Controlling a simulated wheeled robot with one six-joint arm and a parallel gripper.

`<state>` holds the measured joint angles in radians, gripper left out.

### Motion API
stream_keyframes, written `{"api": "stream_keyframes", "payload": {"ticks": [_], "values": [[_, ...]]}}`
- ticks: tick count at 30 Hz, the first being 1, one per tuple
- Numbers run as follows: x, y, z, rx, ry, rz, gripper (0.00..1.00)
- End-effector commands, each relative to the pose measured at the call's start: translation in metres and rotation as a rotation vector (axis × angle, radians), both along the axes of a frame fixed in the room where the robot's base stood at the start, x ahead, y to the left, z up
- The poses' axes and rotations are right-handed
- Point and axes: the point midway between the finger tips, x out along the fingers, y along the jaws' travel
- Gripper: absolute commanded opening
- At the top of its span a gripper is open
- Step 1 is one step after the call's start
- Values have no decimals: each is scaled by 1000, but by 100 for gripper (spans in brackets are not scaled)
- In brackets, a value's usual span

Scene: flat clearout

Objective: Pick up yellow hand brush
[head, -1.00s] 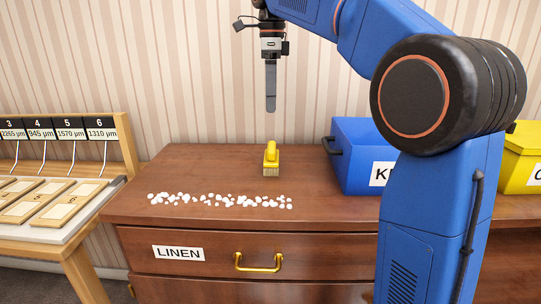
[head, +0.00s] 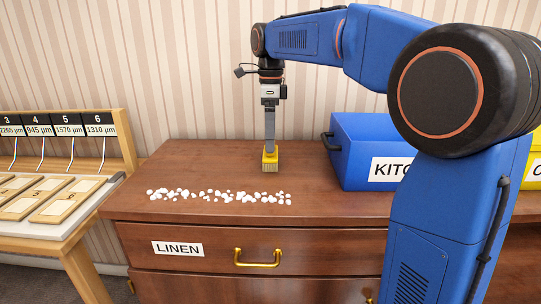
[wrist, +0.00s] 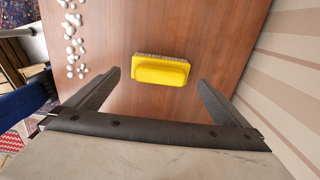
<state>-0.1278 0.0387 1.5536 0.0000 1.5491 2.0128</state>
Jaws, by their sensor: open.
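The yellow hand brush (head: 270,160) stands bristles down on top of the brown dresser, behind the row of white bits. In the wrist view the brush (wrist: 161,70) lies crosswise just beyond my two fingertips, roughly midway between them. My gripper (head: 270,143) points straight down over the brush, its fingers reaching down to the brush's handle in the head view. In the wrist view my gripper (wrist: 158,82) is open, with nothing between the fingers. The handle's upper part is hidden by the fingers in the head view.
White bits (head: 218,196) lie scattered along the front of the dresser top (head: 180,170). A blue box (head: 350,155) labelled KITC… stands to the right. A yellow box (head: 531,165) is farther right. A sample rack table (head: 60,226) stands at the left.

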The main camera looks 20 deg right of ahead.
Motion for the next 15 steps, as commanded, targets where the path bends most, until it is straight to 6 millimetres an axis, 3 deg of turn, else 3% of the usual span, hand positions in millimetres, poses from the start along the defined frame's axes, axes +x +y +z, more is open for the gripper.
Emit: {"api": "stream_keyframes", "payload": {"ticks": [9,15], "values": [[1,0,-40,0,1,0,100],[1,0,-48,0,1,0,100]]}}
